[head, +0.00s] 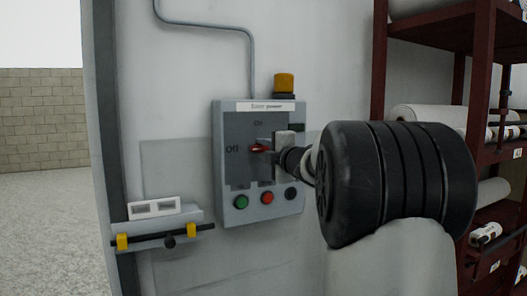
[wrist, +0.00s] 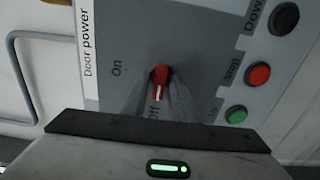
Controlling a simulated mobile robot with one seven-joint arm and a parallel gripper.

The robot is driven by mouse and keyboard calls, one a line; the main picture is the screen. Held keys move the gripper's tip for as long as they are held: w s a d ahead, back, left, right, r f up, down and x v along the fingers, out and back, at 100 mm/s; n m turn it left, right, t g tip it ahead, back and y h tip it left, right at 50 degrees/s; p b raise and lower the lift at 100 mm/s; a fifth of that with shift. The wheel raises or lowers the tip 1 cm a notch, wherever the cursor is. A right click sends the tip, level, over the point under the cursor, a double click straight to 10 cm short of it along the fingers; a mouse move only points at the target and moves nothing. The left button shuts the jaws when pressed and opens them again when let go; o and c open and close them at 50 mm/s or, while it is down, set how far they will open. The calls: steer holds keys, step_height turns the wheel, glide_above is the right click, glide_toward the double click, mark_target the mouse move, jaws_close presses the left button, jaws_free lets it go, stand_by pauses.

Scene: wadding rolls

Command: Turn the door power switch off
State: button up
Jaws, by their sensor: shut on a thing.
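The door power switch is a red knob (head: 259,148) on a grey panel labelled "Door power", with "On" above it and "Off" to its left. In the head view the knob lies about level, its red end towards "Off". In the wrist view the knob (wrist: 161,74) shows a white line pointing to the "Off" mark. My gripper (head: 272,147) is at the panel, shut on the knob. In the wrist view its two grey fingers (wrist: 160,95) stand on either side of the knob. My wrist hides part of the panel's right side.
Green (head: 241,202), red (head: 267,198) and dark (head: 291,193) buttons sit just below the switch. A yellow lamp (head: 285,83) tops the panel. A latch bar with yellow brackets (head: 160,238) is at lower left. A dark red rack (head: 480,60) with white rolls stands right.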

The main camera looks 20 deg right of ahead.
steer(key=o, duration=0.7)
steer(key=shift+o, duration=0.2)
steer(key=shift+s, duration=0.1)
steer(key=s+p, duration=0.1)
steer(key=s, duration=1.6)
steer(key=shift+s+d+p, duration=0.15)
steer(key=shift+d+p, duration=0.15)
steer(key=shift+p, duration=0.05)
